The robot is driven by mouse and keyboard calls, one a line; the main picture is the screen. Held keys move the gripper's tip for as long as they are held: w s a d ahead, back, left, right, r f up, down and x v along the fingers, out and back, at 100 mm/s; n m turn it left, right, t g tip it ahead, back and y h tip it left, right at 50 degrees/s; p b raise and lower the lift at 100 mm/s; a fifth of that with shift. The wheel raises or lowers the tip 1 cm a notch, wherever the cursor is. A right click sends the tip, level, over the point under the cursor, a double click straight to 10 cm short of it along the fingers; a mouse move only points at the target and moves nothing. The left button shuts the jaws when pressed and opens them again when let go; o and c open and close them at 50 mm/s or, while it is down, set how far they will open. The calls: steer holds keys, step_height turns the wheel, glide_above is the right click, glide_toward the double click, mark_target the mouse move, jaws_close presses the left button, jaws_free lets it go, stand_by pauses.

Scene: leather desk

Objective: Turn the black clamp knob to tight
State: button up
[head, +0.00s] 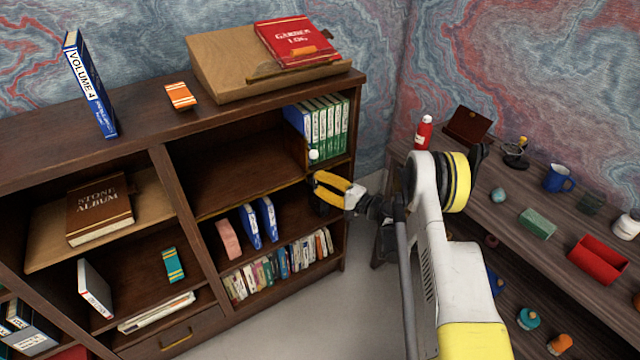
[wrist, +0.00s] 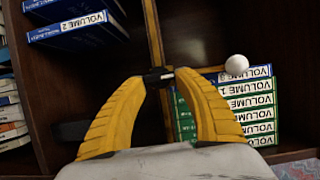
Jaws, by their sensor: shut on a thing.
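The black clamp knob (wrist: 158,76) shows as a small dark piece with a pale mark, between my fingertips at the shelf's front edge in the wrist view. My gripper (wrist: 160,77) has curved yellow fingers shut on it, one on each side. In the head view my gripper (head: 316,186) reaches the right end of the bookcase's middle shelf edge. The knob cannot be made out there. Its turn position cannot be read in either view.
Green and blue volumes (wrist: 246,105) and a white ball (wrist: 237,65) are close beside my right finger. Blue books (head: 258,222) stand on the shelf below. The bookcase's right upright (head: 352,130) is near. The floor (head: 300,315) in front is clear.

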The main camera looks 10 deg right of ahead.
stand_by(0.4)
steer(key=o, duration=1.2)
steer(key=v, duration=0.7)
steer(key=shift+s+d, duration=0.1)
steer(key=shift+s, duration=0.05)
